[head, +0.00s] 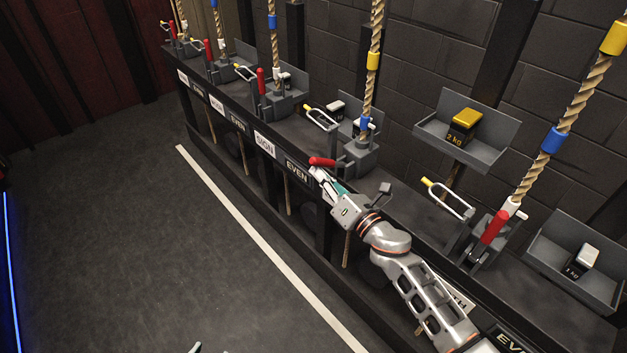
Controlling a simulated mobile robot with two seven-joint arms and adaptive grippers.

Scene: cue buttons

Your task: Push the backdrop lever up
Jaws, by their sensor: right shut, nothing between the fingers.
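Several red-handled levers stand in a row on a dark rail. One red lever (322,162) lies low, its handle near horizontal toward the aisle, at the foot of a rope with a blue and a yellow band. My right gripper (318,178) is shut and empty, its tips just below that handle; I cannot tell whether they touch. The other red levers, such as the near one (493,228) and the farther one (261,80), stand more upright. No label reading backdrop is legible; my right arm covers part of the rail front. A small tip of my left gripper (195,348) shows at the bottom edge.
Wire latches with yellow tips (447,198) stand beside the levers. A grey tray with a 2 kg yellow-topped weight (466,127) and another tray with a white-topped weight (582,261) are at right. The dark floor (120,220) left of the white line (250,235) is clear.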

